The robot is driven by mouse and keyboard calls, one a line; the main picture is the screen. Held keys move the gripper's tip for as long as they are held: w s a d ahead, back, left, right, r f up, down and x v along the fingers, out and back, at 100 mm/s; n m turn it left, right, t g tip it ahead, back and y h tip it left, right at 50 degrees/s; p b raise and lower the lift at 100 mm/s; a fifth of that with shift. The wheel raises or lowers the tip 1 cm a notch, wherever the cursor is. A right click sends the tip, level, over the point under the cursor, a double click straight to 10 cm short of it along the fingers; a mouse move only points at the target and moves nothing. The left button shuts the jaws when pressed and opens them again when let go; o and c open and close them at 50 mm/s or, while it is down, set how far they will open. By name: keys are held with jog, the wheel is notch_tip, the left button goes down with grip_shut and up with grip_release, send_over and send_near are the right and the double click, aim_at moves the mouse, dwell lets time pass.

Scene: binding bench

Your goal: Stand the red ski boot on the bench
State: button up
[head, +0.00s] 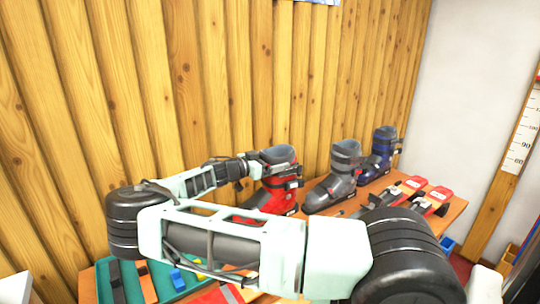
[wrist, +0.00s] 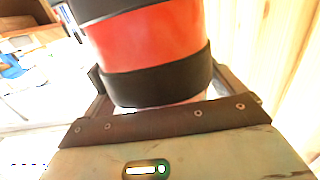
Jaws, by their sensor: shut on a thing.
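The red ski boot (head: 278,198) is upright at the left of a row of boots at the back of the bench (head: 345,203). Its sole is at bench level, but I cannot tell whether it touches the top. My gripper (head: 259,165) reaches it from the left and is shut on its upper cuff. In the wrist view, the boot's red shell (wrist: 150,40) and black band fill the space between the jaws. My arm hides part of the bench in front of the boot.
A grey boot (head: 335,183) stands close to the right of the red one, with a blue boot (head: 381,154) beyond it. Red-and-grey skis (head: 415,190) lie at the right. A green tray (head: 130,282) with tools is at the front left. A plank wall (head: 200,90) stands behind.

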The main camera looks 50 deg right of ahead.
aim_at(261, 191)
notch_tip(261, 191, down, 5)
jog(key=shift+r+p, duration=0.1)
jog(key=shift+p, duration=0.4)
jog(key=shift+f, duration=0.2)
jog(key=o, duration=1.7)
jog(key=shift+r, duration=0.1)
